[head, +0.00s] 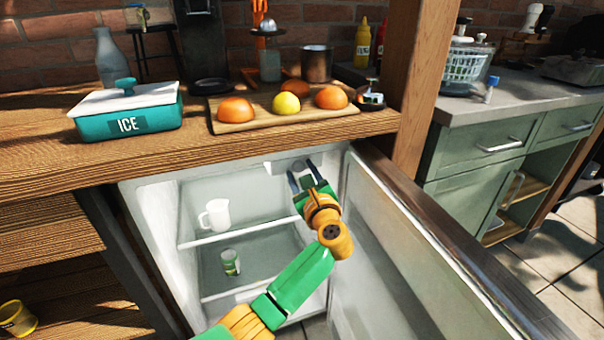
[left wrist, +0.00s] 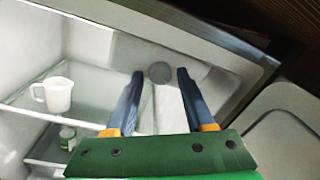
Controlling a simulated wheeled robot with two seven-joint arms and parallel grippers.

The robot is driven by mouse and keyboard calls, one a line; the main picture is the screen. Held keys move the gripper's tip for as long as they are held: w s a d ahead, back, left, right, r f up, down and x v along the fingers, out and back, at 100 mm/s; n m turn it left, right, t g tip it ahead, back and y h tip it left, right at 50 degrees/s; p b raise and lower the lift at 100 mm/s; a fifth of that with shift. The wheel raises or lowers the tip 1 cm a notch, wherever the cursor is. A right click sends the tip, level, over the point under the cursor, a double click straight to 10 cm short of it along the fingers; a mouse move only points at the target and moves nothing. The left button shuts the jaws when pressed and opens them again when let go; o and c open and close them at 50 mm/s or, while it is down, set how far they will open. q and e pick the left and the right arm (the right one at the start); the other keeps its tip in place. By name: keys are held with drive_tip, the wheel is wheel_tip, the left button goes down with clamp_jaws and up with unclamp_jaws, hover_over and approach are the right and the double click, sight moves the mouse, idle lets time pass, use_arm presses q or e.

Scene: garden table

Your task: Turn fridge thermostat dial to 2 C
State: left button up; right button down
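The small fridge (head: 250,200) under the wooden counter stands open. Its thermostat dial (left wrist: 159,72) shows in the left wrist view as a round grey knob near the top inside. In the head view a pale housing sits at the fridge's upper right, and I cannot make out the dial there. My left gripper (head: 301,176) reaches into the upper part of the fridge. In the left wrist view its blue fingers (left wrist: 160,82) are apart, with the dial seen between them and a little beyond. I cannot tell whether they touch it. The dial's markings are unreadable. My right gripper is not in view.
A white pitcher (head: 214,215) stands on the upper fridge shelf and a green can (head: 230,262) below it. The open fridge door (head: 410,260) is on the right. The counter edge overhangs above, with an ice box (head: 128,112) and fruit board (head: 240,124) on it.

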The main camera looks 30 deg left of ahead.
use_arm(q)
clamp_jaws()
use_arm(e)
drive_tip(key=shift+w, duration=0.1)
